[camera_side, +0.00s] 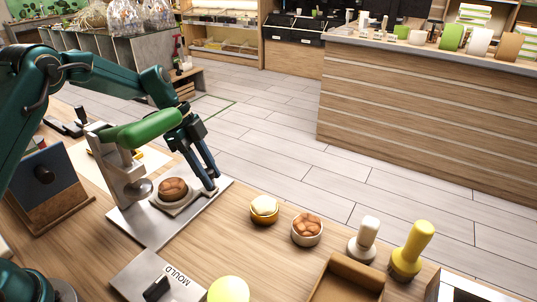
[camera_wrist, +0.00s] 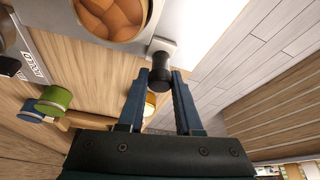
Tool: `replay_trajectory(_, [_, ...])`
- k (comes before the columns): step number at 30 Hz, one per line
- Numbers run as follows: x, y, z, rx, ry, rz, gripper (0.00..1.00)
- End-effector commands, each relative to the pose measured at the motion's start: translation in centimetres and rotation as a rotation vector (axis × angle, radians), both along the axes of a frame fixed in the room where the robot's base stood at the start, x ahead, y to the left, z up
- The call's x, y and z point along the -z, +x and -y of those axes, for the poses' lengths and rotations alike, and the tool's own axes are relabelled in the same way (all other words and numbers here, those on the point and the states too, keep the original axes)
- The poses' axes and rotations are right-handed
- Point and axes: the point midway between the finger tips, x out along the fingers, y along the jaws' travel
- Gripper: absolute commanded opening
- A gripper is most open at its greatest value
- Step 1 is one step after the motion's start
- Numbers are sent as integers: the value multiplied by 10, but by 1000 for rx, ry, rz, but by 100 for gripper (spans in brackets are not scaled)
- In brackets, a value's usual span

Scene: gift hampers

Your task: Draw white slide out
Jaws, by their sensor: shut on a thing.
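The white slide (camera_side: 184,206) lies on the steel base of a press with a green lever (camera_side: 150,130). It carries a round brown segmented piece (camera_side: 172,188), also seen large at the top of the wrist view (camera_wrist: 115,14). A pale tab of the slide (camera_wrist: 163,46) ends in a black knob (camera_wrist: 160,70). My gripper (camera_wrist: 161,80) is shut on this knob, one finger on each side. In the side view, my gripper (camera_side: 211,187) points down at the right end of the slide, beside the press. The knob is mostly hidden there by the fingers.
A gold-rimmed cup (camera_side: 264,209), a bowl of brown pieces (camera_side: 306,230), a white-topped stamp (camera_side: 364,239) and a yellow stamp (camera_side: 411,250) stand to the right on the wooden table. A plate marked MOULD (camera_side: 168,278) lies in front. The table's far edge is close beyond the press.

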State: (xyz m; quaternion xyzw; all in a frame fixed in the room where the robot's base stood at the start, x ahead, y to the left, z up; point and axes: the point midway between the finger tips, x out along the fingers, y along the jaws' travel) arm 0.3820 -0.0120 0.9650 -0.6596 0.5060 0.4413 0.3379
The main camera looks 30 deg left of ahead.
Motion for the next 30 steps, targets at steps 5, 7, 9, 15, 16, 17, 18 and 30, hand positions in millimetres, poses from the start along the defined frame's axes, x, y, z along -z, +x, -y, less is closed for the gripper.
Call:
replay_trajectory(5, [-1,4,-1,-2,1,4,0])
replay_trajectory(7, [-1,8,-1,0,1,6,0])
replay_trajectory(9, [-1,14,-1,0,0,7,0])
replay_trajectory(15, [-1,28,-1,-1,-1,8,0])
replay_trajectory(16, [-1,30,-1,0,-1,7,0])
replay_trajectory(17, [-1,31,-1,-1,-1,9,0])
replay_trajectory(18, [-1,33,-1,-2,0,7,0])
replay_trajectory(30, [-2,36,-1,-1,2,6,0])
